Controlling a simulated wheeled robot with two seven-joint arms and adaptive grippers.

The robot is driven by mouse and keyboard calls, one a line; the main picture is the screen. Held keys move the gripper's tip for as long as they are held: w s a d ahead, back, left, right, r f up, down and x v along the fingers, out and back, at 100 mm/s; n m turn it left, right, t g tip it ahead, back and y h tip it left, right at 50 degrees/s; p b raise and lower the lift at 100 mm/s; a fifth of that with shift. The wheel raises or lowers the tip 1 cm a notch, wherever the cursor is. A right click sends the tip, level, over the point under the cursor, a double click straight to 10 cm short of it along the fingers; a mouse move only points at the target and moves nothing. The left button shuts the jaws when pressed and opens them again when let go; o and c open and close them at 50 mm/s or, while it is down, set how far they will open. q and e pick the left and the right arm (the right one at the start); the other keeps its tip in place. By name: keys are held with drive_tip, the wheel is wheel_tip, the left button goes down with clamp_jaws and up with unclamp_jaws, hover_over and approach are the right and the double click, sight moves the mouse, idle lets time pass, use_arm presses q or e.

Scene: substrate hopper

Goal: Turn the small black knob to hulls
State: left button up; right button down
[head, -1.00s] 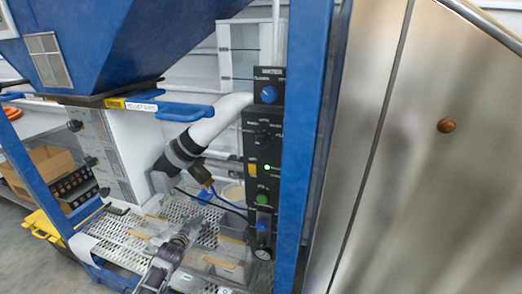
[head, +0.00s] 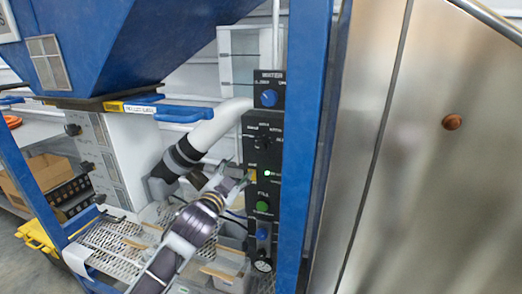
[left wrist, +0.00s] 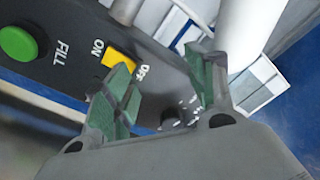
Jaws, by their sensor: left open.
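The small black knob (head: 262,142) is on the upper part of the black control panel (head: 277,160). The lettering around it is too small to read. In the left wrist view the knob (left wrist: 171,118) shows dark, low between the two fingers, with small white marks beside it. My left gripper (head: 240,174) is open and empty, in front of the panel, a little below and left of the knob, near the yellow switch (head: 253,175). In the left wrist view its green-padded fingers (left wrist: 160,85) are spread apart. My right gripper is not in view.
A blue knob (head: 269,98) sits above on the water panel. A green fill button (head: 262,206) and another blue knob (head: 262,232) are below. A blue post (head: 304,150) stands close right of the panel. A white pipe (head: 215,125) runs in from the left.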

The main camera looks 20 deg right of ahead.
use_arm(q)
drive_tip(key=s+d+r+m+h, duration=0.1)
drive_tip(key=s+d+r+m, duration=0.1)
drive_tip(key=s+r, duration=0.45)
drive_tip(key=m+y, duration=0.1)
drive_tip(key=y, duration=0.1)
approach(261, 148)
drive_tip(key=shift+a+v, duration=0.25)
drive_tip(key=shift+v, duration=1.4)
drive_tip(key=shift+w, duration=0.15)
drive_tip(key=shift+w+d, duration=0.1)
drive_tip(key=shift+w, duration=0.05)
drive_tip(key=shift+d+p+x, duration=0.2)
drive_tip(key=shift+p+x, duration=0.35)
drive_tip(key=shift+x, duration=6.2)
drive_tip(key=c, duration=1)
